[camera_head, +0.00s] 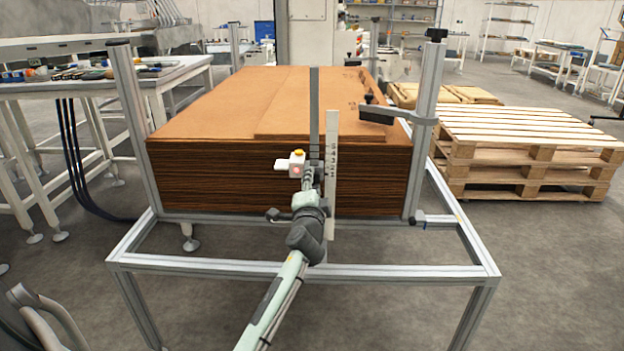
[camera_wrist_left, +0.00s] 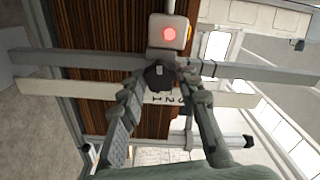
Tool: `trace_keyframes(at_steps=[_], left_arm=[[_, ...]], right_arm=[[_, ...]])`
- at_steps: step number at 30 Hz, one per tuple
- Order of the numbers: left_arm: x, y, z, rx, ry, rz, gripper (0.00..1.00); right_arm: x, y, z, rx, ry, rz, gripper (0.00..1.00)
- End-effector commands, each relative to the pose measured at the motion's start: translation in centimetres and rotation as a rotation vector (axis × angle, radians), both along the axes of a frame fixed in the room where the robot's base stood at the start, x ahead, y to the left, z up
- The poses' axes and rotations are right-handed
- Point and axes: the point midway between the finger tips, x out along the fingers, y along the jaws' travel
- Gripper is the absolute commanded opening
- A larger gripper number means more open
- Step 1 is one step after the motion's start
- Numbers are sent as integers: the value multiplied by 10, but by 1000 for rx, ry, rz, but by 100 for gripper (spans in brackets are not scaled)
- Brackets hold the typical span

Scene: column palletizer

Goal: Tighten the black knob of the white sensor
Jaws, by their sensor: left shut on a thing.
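The white sensor (camera_head: 291,168) is a small box with a yellow top and a red light, in front of the cardboard stack. In the left wrist view the sensor (camera_wrist_left: 169,31) sits at top centre, its red light facing me. The black knob (camera_wrist_left: 157,77) is just below it. My left gripper (camera_head: 308,181) is at the sensor's right side in the head view; its fingers (camera_wrist_left: 163,73) are closed around the knob in the wrist view. The knob is hidden behind the gripper in the head view. My right gripper is in neither view.
A grey upright bar (camera_head: 314,100) and a white numbered scale (camera_head: 333,150) stand close to the gripper. A metal frame (camera_head: 190,268) surrounds the cardboard stack (camera_head: 230,100). A dark clamp arm (camera_head: 390,115) juts inward at right. Wooden pallets (camera_head: 530,130) stand farther right.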

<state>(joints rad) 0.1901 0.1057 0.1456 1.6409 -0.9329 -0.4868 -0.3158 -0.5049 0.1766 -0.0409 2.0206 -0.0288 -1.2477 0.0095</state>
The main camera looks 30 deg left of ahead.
Motion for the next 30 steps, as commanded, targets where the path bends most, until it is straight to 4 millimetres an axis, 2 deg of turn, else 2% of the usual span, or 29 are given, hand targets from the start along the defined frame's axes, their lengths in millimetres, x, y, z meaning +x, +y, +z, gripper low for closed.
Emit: trace_keyframes(at_steps=[10, 25, 26, 30], left_arm=[[0, 1, 3, 111, 62, 1, 3], [0, 1, 3, 127, 72, 1, 3], [0, 1, 3, 126, 72, 1, 33], [0, 1, 3, 126, 73, 1, 51]], right_arm=[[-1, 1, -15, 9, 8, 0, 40], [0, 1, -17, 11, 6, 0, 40], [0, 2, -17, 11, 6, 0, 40], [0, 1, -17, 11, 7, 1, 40]])
